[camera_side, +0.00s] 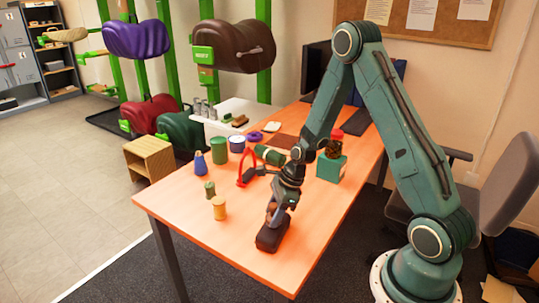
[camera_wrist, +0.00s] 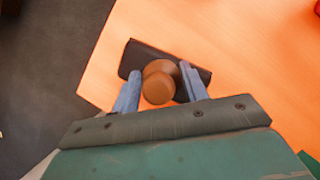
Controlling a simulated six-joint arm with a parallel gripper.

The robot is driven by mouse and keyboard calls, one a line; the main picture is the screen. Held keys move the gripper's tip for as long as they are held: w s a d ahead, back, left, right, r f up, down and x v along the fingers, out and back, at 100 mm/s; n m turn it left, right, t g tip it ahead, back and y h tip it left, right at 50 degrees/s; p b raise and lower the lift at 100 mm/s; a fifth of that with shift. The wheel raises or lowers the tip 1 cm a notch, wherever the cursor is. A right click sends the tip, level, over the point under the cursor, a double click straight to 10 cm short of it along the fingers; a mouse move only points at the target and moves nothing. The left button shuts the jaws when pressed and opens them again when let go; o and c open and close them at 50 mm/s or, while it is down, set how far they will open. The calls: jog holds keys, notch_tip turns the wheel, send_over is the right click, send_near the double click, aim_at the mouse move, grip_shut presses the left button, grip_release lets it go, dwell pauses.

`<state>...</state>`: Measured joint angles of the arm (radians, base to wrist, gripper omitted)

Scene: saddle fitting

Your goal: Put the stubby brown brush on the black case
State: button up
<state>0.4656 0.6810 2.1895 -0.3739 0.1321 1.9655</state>
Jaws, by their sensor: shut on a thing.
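The black case (camera_side: 269,238) lies on the orange table near its front edge in the side view. It also shows dark beneath the fingers in the wrist view (camera_wrist: 136,57). The stubby brown brush (camera_wrist: 158,88) has a round brown end facing the wrist camera. My gripper (camera_wrist: 160,70) has one finger on each side of the brush and is shut on it. In the side view my gripper (camera_side: 276,211) points down right over the case. The brush's underside is hidden, so I cannot tell whether it touches the case.
A yellow jar (camera_side: 219,208), a small green bottle (camera_side: 210,189) and a blue cone-shaped bottle (camera_side: 200,167) stand left of the case. A red-handled tool (camera_side: 245,168) and a teal box (camera_side: 331,168) are farther back. The table right around the case is clear.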

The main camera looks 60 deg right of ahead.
jog(key=shift+f, duration=0.2)
jog(key=o, duration=1)
jog(key=shift+r, duration=0.15)
jog(key=v, duration=1.2)
jog(key=shift+a+r, duration=0.1)
